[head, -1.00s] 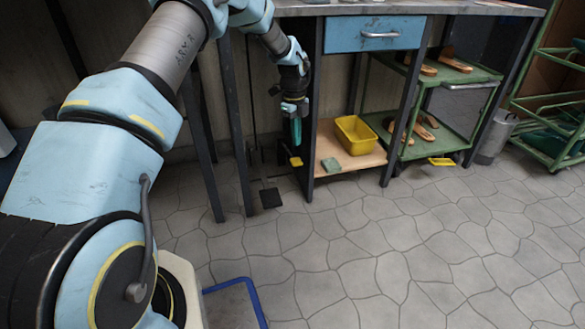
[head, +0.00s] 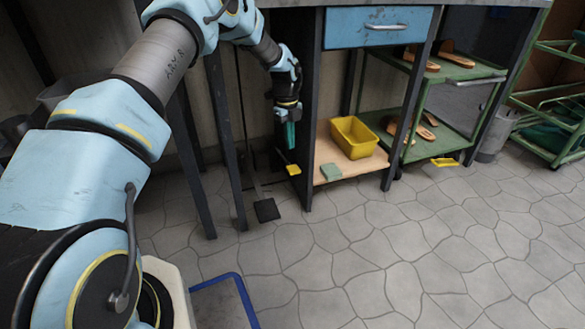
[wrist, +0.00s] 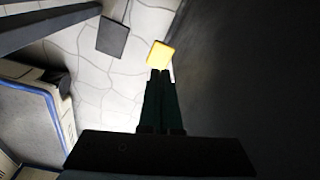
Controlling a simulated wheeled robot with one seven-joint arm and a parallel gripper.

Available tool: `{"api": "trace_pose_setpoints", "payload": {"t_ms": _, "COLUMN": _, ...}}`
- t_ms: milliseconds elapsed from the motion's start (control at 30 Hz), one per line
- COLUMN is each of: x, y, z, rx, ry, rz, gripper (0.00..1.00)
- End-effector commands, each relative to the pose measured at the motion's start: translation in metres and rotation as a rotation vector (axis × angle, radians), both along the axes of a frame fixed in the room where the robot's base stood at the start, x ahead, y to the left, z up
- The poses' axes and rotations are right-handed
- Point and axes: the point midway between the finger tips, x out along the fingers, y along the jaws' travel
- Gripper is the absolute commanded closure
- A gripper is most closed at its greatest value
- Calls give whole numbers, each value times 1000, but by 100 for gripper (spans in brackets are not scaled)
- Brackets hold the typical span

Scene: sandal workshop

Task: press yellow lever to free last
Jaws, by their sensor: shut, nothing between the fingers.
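The yellow lever (head: 293,170) is a small flat yellow pad low to the floor, beside the dark left panel of the workbench. In the wrist view the yellow pad (wrist: 160,54) lies just beyond my fingertips. My gripper (head: 291,147) is shut and empty, its teal fingers pointing down above the pad. In the head view a small gap shows between fingertips and pad; in the wrist view (wrist: 158,72) the tips almost overlap its near edge, so contact cannot be told. I cannot make out a last; the upper part of the lever's machine is not visible.
A black pedal (head: 267,210) sits left of the lever. The bench's wooden shelf (head: 330,153) holds a yellow bin (head: 353,138) and a green block (head: 331,172). A green rack (head: 455,68) with sandals stands right. The tiled floor in front is open.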

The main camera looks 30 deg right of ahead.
Motion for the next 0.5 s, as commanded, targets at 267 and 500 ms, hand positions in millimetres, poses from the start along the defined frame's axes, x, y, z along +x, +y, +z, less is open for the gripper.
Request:
{"api": "trace_pose_setpoints", "payload": {"t_ms": 267, "x": 0, "y": 0, "z": -6, "rx": 0, "ry": 0, "rz": 0, "gripper": 100}}
{"api": "trace_pose_setpoints", "payload": {"t_ms": 500, "x": -3, "y": -1, "z": -30, "rx": 0, "ry": 0, "rz": 0, "gripper": 100}}
